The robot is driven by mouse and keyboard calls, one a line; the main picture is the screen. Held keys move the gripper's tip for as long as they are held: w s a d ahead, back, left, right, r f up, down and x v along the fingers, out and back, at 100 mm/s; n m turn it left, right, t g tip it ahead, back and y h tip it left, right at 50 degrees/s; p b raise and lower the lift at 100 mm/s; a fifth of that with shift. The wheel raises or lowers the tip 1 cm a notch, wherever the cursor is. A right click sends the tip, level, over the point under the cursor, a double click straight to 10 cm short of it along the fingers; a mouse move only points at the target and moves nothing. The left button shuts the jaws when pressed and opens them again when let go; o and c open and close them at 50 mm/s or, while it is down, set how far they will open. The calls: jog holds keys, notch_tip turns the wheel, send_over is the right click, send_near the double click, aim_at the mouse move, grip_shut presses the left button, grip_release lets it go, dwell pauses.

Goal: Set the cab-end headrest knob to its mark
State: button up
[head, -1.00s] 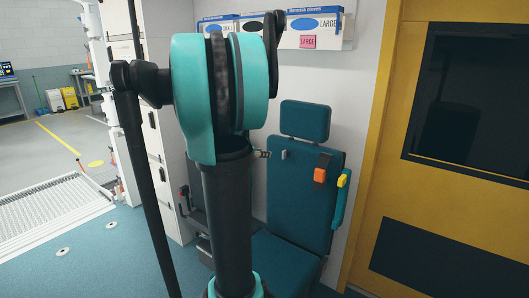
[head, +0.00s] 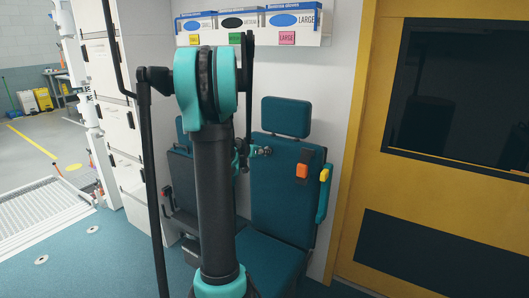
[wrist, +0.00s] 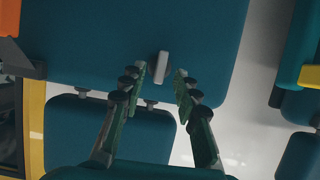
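A small grey headrest knob (wrist: 163,66) sticks out of the teal seat back (wrist: 110,40) in the wrist view. It looks like a slim bar, upright in that picture. My gripper (wrist: 161,73) is open, with one fingertip on each side of the knob and a visible gap to both. Whether the tips reach its depth I cannot tell. The teal headrest (wrist: 105,130) lies below in the wrist view and tops the seat in the head view (head: 286,117). My gripper (head: 259,152) covers the knob area in the head view. I cannot make out a mark.
An orange buckle (head: 302,171) and a yellow-topped armrest (head: 324,178) are at the seat's right side. A second seat (head: 182,165) stands left, partly behind my arm. Glove boxes (head: 290,18) sit on a wall shelf above. A yellow door (head: 440,185) is at right.

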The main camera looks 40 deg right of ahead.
jog(key=shift+x, duration=1.05)
jog(key=shift+a, duration=0.1)
grip_shut()
